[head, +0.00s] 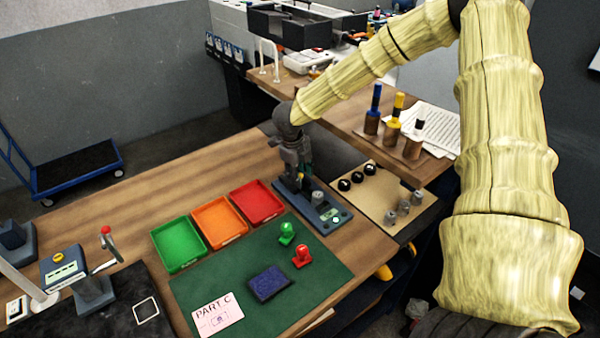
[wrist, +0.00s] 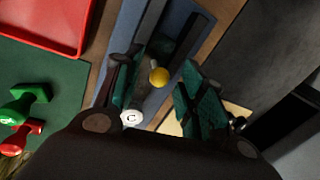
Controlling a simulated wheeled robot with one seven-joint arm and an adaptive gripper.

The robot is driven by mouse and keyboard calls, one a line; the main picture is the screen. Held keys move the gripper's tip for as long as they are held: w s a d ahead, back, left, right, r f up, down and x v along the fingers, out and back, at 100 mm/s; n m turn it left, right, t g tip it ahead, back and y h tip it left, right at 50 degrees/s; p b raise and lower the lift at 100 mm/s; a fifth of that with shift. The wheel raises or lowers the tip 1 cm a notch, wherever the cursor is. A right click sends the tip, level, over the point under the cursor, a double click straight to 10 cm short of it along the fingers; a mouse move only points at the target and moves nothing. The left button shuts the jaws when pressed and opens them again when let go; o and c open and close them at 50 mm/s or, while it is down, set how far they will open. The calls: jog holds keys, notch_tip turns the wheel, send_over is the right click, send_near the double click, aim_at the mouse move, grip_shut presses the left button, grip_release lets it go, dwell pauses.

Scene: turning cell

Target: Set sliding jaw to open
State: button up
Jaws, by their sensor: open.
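A blue-based fixture (head: 328,218) stands at the right end of the wooden bench, behind the green mat. My gripper (head: 300,172) is over its back part and points down. In the wrist view my gripper (wrist: 160,92) has its two teal-padded fingers apart. A yellow ball knob (wrist: 159,76) on a short stem shows between them, with gaps at both sides. Below it is a pale round part marked C (wrist: 131,117), near the left finger. The blue base also shows in the wrist view (wrist: 181,20), with dark rails. The sliding jaw itself is hard to make out behind my gripper.
Red (head: 257,203), orange (head: 219,222) and green (head: 178,244) trays stand left of the fixture. Green (head: 287,234) and red (head: 302,257) stamps stand on the mat. A tan board (head: 385,190) with black knobs and grey pieces lies to the right.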

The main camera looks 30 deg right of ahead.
grip_shut()
jog(key=shift+w, duration=0.15)
jog(key=shift+w+a, duration=0.1)
jog(key=shift+w, duration=1.45)
jog(key=shift+r, duration=0.15)
jog(key=shift+c, duration=1.5)
grip_release()
jog(key=shift+w, duration=0.1)
jog(key=o, duration=0.3)
